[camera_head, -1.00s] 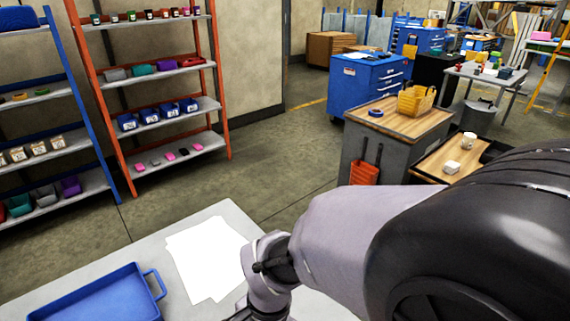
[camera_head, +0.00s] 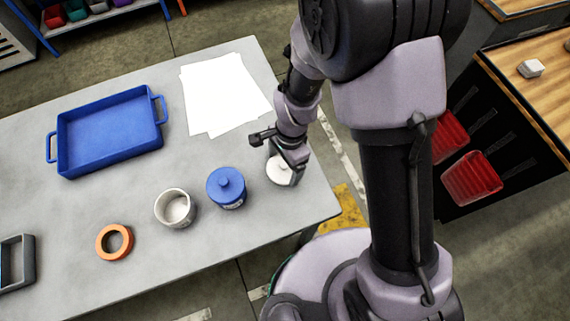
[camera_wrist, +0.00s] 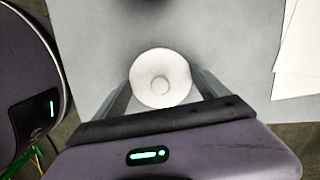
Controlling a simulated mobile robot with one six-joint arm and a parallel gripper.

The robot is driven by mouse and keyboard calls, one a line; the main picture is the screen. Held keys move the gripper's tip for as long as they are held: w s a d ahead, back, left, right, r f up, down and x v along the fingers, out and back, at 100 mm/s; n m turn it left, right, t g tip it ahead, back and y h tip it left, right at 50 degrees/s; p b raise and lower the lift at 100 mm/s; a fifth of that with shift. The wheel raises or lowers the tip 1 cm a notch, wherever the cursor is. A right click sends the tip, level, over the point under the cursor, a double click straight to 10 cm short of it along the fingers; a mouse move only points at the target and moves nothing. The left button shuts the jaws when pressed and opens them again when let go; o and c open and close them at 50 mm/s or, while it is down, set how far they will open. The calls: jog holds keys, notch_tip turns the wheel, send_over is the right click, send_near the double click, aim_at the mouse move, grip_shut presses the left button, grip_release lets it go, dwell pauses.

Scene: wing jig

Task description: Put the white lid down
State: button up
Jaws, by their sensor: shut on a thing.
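The white lid (camera_head: 280,171) is a round disc with a small knob, near the right end of the grey table. My gripper (camera_head: 288,158) is above it, pointing down. In the wrist view the white lid (camera_wrist: 160,75) sits between the two fingers of my gripper (camera_wrist: 161,92), which are shut on its sides. The lid is low over the tabletop; whether it touches the table I cannot tell. An open white pot (camera_head: 175,209) stands to the left, without a lid on it.
A blue lidded jar (camera_head: 226,188) stands between the pot and my gripper. An orange ring (camera_head: 114,242), a blue tray (camera_head: 108,132), white sheets (camera_head: 222,95) and a grey frame (camera_head: 16,263) also lie on the table (camera_head: 60,225). The table's right edge is close to the lid.

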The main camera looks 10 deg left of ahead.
jog(key=shift+f, duration=0.2)
jog(key=shift+f, duration=0.2)
jog(key=o, duration=1.2)
jog(key=shift+r, duration=0.15)
